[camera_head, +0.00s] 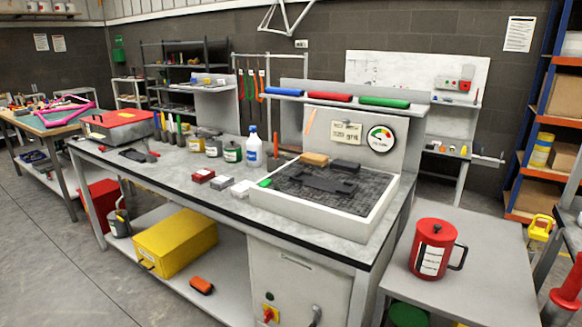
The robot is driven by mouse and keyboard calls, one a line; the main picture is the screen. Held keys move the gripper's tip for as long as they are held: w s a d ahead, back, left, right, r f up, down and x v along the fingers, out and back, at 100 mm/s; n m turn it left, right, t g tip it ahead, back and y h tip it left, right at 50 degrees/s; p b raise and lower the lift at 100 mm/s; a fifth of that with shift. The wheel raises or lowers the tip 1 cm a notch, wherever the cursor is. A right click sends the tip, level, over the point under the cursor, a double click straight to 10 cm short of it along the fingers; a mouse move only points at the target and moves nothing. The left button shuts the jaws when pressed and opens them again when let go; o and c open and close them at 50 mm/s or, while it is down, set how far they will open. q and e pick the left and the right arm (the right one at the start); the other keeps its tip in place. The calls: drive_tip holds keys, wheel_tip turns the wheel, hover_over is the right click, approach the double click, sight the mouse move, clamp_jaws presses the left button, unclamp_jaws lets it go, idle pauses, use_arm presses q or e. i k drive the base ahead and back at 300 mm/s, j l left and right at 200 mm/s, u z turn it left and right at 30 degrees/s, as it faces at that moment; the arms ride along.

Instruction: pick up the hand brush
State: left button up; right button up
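I cannot pick out the hand brush with certainty. A tan block (314,159) and a dark block (345,166) sit at the back edge of the black-grated tray (375,220) on the grey workbench. A flat dark piece (325,181) lies on the grating. A small orange object with a dark underside (201,285) lies on the bench's lower shelf; its kind is too small to tell. Neither of my grippers is in view.
A red lidded can (432,250) stands on the side table at right. A yellow box (175,243) sits on the lower shelf. A white bottle (254,147), tins and small boxes crowd the bench middle. Floor at front left is clear.

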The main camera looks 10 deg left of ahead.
sight(201, 286)
drive_tip(key=i+j+z, duration=0.25)
drive_tip(key=j+z, duration=0.15)
drive_tip(key=j, duration=1.1)
drive_tip(key=j+z, duration=0.35)
drive_tip(key=j, duration=1.15)
drive_tip(key=i, duration=0.05)
